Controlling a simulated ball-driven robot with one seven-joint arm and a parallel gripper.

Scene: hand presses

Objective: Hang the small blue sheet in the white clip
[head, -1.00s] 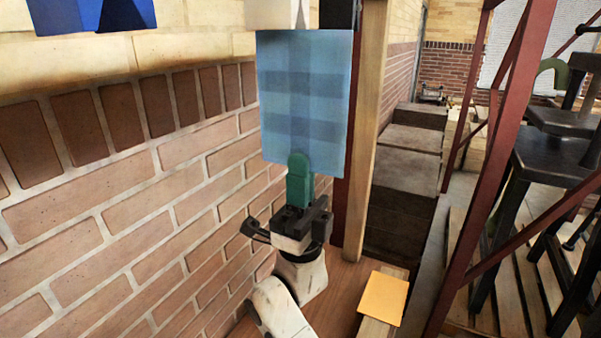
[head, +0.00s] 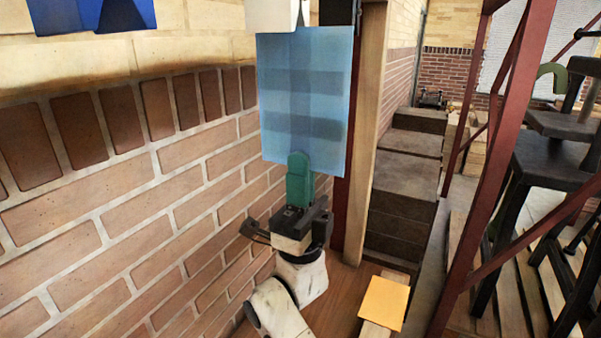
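The light blue checked sheet (head: 304,95) hangs upright in the middle of the head view. Its top edge meets the underside of the white clip (head: 273,14), which is cut off by the top of the picture; I cannot tell whether the clip grips it. My gripper (head: 298,170) is below, with its green fingers at the sheet's lower edge. One finger overlaps the front of the sheet, and the fingers look shut on it. The back finger is hidden.
A blue clip (head: 92,14) is at the top left and a black clip (head: 337,11) is right of the white one. A brick wall (head: 110,200) fills the left. A yellow-orange sheet (head: 384,302) lies on a wooden block. Red metal beams (head: 505,130) stand at the right.

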